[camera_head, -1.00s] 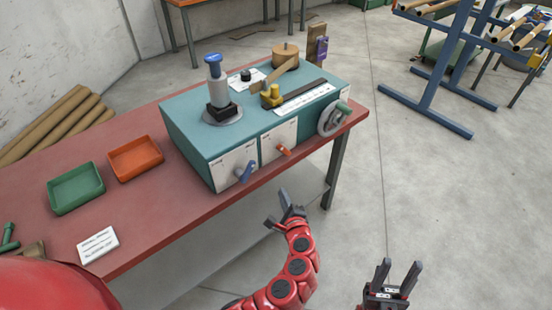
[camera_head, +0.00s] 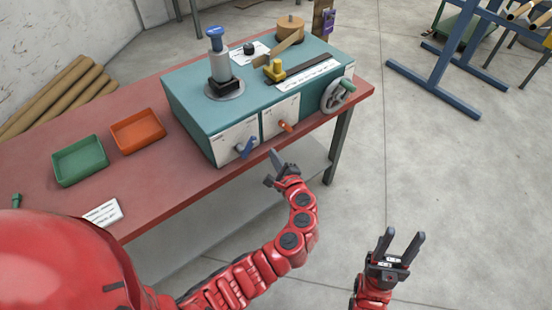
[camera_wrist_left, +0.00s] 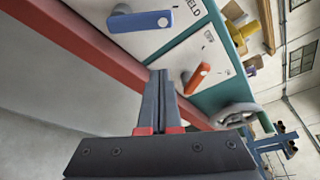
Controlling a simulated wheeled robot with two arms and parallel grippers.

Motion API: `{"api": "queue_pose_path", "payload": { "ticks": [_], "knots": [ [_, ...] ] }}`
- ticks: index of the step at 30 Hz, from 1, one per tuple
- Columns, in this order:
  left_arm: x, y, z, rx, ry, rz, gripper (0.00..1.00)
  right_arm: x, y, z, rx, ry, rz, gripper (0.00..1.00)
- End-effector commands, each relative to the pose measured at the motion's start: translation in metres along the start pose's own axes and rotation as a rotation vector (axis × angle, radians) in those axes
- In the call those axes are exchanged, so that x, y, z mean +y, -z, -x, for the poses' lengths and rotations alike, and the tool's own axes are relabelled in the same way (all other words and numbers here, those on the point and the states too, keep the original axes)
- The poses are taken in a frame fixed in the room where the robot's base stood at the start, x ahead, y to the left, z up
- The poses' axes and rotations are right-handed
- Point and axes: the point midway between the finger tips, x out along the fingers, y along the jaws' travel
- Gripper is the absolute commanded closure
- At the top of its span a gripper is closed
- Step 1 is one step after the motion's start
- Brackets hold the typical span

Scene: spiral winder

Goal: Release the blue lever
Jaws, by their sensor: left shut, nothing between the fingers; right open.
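The blue lever (camera_head: 245,148) sits on the white front panel of the teal machine (camera_head: 190,120). In the left wrist view the blue lever (camera_wrist_left: 140,22) lies near the top, roughly sideways in that picture, with nothing gripping it. My left gripper (camera_head: 271,167) is shut and empty, just in front of the machine and to the lower right of the blue lever in the head view. Its closed fingers (camera_wrist_left: 158,76) point between the blue lever and the orange lever (camera_wrist_left: 197,78), apart from the blue one. My right gripper (camera_head: 404,236) is open and empty over the floor.
The orange lever (camera_head: 286,126) and a handwheel (camera_head: 337,95) are right of the blue lever. A green tray (camera_head: 80,161) and an orange tray (camera_head: 137,131) stand on the red table (camera_head: 180,180). Its front edge runs below the panel.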

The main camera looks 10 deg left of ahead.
Motion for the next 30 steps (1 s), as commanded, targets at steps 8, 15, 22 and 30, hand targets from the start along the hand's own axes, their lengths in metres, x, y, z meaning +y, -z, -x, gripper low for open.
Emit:
{"api": "queue_pose_path", "payload": {
  "ticks": [8,15,22,30],
  "knots": [
    [-0.002,-0.001,-0.043,-0.002,-0.002,0.0,1.0,0.001,0.002,-0.011,0.0,0.0,0.0,0.5],
    [-0.004,-0.02,-0.046,0.002,0.001,0.002,1.0,0.001,0.004,-0.026,0.0,0.0,0.0,0.5],
    [-0.001,-0.036,-0.04,0.002,0.0,0.0,1.0,0.002,0.006,-0.035,0.0,0.0,0.0,0.5],
    [0.0,-0.037,-0.039,0.002,0.0,0.001,1.0,0.002,0.006,-0.035,0.0,0.0,0.0,0.5]
  ]
}}
